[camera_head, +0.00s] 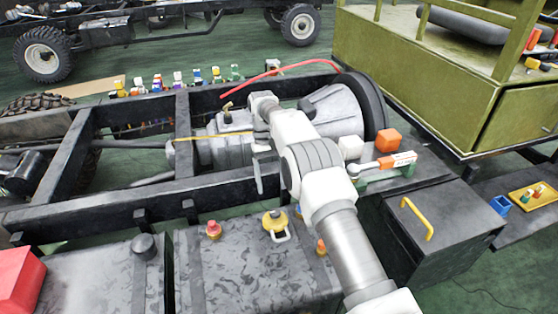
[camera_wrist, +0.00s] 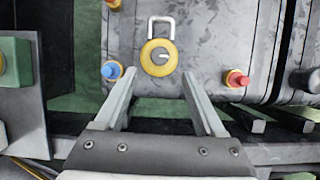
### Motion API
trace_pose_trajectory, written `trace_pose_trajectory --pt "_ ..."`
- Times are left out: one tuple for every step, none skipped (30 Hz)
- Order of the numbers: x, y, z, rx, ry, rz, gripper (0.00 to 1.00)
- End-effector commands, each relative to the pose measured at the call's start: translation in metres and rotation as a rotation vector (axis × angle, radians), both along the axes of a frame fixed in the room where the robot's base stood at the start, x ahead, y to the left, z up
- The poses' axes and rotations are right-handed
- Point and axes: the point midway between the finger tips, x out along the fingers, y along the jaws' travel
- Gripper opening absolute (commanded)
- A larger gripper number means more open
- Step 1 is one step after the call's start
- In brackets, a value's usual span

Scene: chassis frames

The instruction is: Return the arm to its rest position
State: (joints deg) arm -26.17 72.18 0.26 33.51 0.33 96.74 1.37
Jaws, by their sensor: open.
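My white and grey arm reaches up from the lower right of the head view and bends over the dark chassis frame (camera_head: 130,198). My gripper (camera_head: 259,178) points downward there, near the frame's near rail, partly hidden by the arm. In the wrist view my gripper (camera_wrist: 160,82) has its two grey fingers spread apart with nothing held between them. Beyond the fingertips lies the dark mottled tank (camera_wrist: 205,30) with a yellow round cap (camera_wrist: 160,57) and its pale loop. A red cap (camera_wrist: 236,78) is on the right and a blue-topped cap (camera_wrist: 112,71) on the left.
An orange block (camera_head: 388,139), a white block (camera_head: 350,147) and an orange-and-white tool (camera_head: 388,162) sit right of my arm. A black box with a yellow handle (camera_head: 416,218) stands below them. A red box (camera_head: 20,281) is at the lower left. An olive truck bed (camera_head: 430,75) stands behind.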

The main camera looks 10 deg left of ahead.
Motion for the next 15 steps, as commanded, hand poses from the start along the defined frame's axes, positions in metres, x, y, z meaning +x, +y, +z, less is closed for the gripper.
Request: trace_pose_trajectory --pt "0.0 0.0 0.0 0.0 0.0 0.0 0.71" --pt "0.0 0.0 0.0 0.0 0.0 0.0 0.71" --pt "0.0 0.0 0.001 0.0 -0.001 0.0 0.71" --pt "0.0 -0.001 0.003 0.001 -0.003 -0.001 0.71" --pt "0.001 -0.001 0.005 0.003 -0.005 -0.002 0.71" --pt "0.002 -0.003 0.011 0.005 -0.011 -0.005 0.71" --pt "0.003 -0.004 0.017 0.007 -0.016 -0.009 0.71" --pt "0.004 -0.007 0.024 0.011 -0.022 -0.012 0.71" --pt "0.006 -0.011 0.036 0.016 -0.034 -0.018 0.71" --pt "0.007 -0.014 0.046 0.021 -0.045 -0.024 0.71" --pt "0.008 -0.018 0.057 0.026 -0.055 -0.03 0.71" --pt "0.009 -0.023 0.072 0.033 -0.073 -0.038 0.71" --pt "0.009 -0.027 0.083 0.038 -0.084 -0.045 0.71" --pt "0.009 -0.032 0.095 0.043 -0.096 -0.052 0.71" --pt "0.009 -0.038 0.109 0.05 -0.113 -0.061 0.71"
